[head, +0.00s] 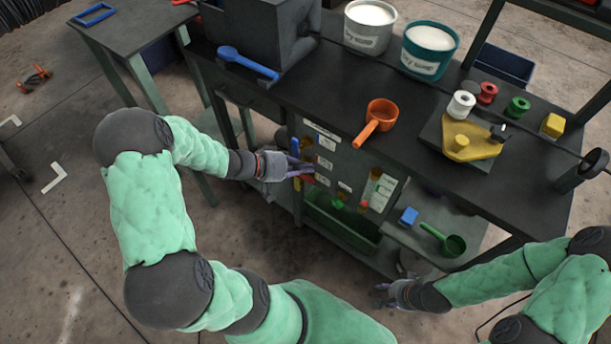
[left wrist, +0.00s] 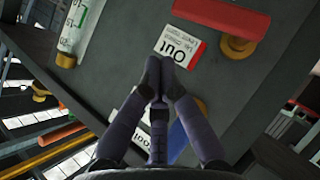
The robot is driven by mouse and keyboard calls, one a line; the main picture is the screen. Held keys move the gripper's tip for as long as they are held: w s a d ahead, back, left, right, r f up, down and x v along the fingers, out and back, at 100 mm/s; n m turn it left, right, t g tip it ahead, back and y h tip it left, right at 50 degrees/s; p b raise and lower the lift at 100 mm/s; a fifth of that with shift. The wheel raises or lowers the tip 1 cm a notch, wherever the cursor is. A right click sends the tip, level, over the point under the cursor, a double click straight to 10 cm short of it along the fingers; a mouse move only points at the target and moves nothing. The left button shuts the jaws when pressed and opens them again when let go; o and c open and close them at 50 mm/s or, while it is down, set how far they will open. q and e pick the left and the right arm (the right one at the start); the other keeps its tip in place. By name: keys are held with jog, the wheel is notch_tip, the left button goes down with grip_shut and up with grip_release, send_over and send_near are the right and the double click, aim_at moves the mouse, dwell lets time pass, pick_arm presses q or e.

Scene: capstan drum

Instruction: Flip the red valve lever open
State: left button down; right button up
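The red valve lever (left wrist: 222,18) is a straight red bar at the top of the left wrist view, beside a brass-coloured round fitting (left wrist: 238,47) on the dark panel. In the head view a bit of the red lever (head: 306,180) shows just below my left gripper (head: 302,167). In the left wrist view my left gripper (left wrist: 164,68) has its fingertips together with nothing seen between them. They point at the label reading OUT (left wrist: 180,45), apart from the red lever in the picture. My right gripper (head: 381,295) is low at the right, away from the panel; its opening is unclear.
A blue lever (left wrist: 178,141) is partly hidden behind my left fingers. The panel (head: 345,165) also carries labels and fittings. An orange scoop (head: 378,117) lies on the bench above.

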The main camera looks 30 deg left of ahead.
pick_arm(q)
jog(key=s+a+r+p, duration=0.1)
jog(key=s+r+p, duration=0.2)
jog(key=s+r, duration=0.4)
jog(key=shift+a+r, duration=0.3)
jog(key=shift+r, duration=0.05)
